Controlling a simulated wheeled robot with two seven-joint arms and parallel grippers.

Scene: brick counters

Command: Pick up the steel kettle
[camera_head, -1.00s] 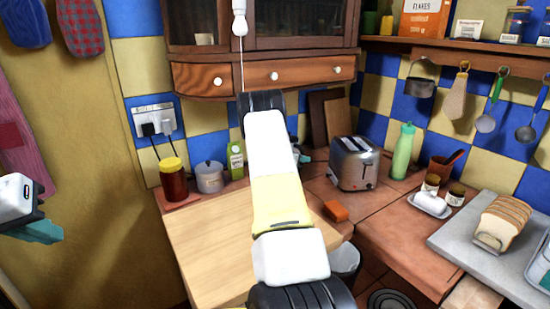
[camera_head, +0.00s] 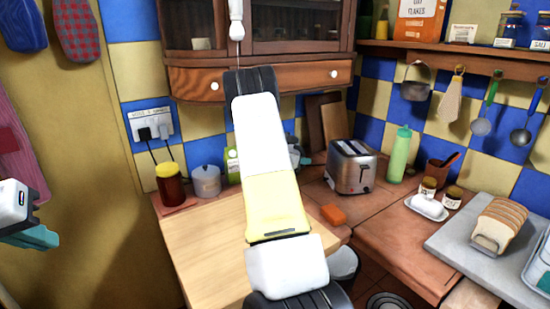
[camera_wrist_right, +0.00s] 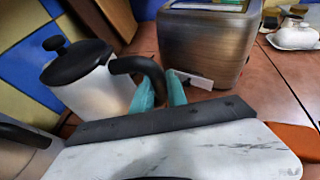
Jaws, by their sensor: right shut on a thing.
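The steel kettle (camera_wrist_right: 92,85) has a black lid and a black curved handle. It stands at the left in the right wrist view, next to the toaster. My right gripper (camera_wrist_right: 161,90) has its teal fingers closed on the kettle's handle. I cannot tell whether the kettle touches the counter. In the head view my right arm hides most of the kettle and the right gripper. My left gripper (camera_head: 30,237) is at the far left edge of the head view, away from the counter; its finger gap is not clear.
A steel toaster (camera_head: 351,167) stands just right of the kettle. A dark red jar (camera_head: 170,186), a grey lidded pot (camera_head: 206,181) and an orange sponge (camera_head: 333,214) are on the counter. A wooden drawer cabinet (camera_head: 275,82) hangs above. The light wood counter at front left is bare.

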